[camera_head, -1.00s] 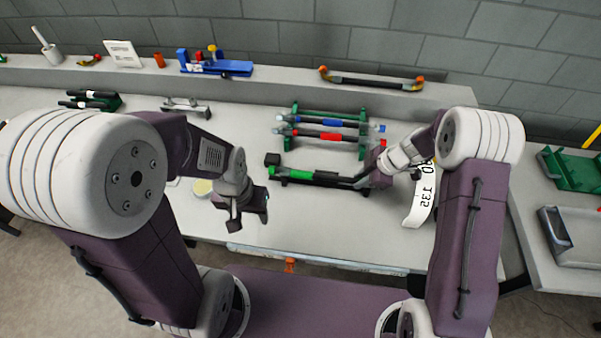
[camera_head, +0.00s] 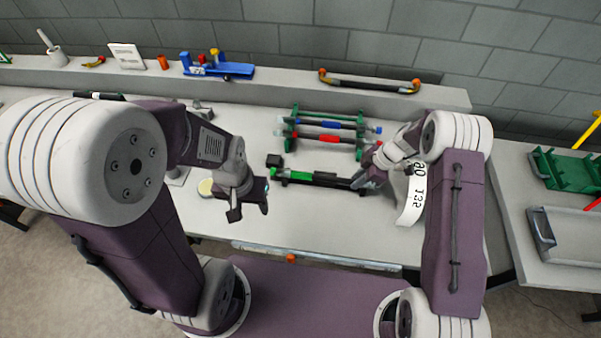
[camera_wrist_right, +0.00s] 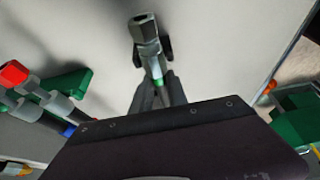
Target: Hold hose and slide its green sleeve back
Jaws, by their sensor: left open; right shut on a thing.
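A dark hose (camera_head: 342,183) with a green sleeve (camera_head: 300,176) lies roughly level across the worktable, left to right. My right gripper (camera_head: 366,181) is shut on the hose near its right end. In the right wrist view the fingers (camera_wrist_right: 158,94) close around the hose, seen nearly end-on with a grey hex fitting (camera_wrist_right: 146,36); a bit of green shows at the fingers. My left gripper (camera_head: 250,203) is open and empty, in front of and left of the sleeve, apart from the hose. Whether the hose touches its support underneath is hidden.
A green rack (camera_head: 362,140) behind the hose holds hoses with blue and red sleeves. A black block (camera_head: 274,160) stands at the hose's left end. A white numbered strip (camera_head: 412,195) lies right of my right gripper. The table front is mostly clear.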

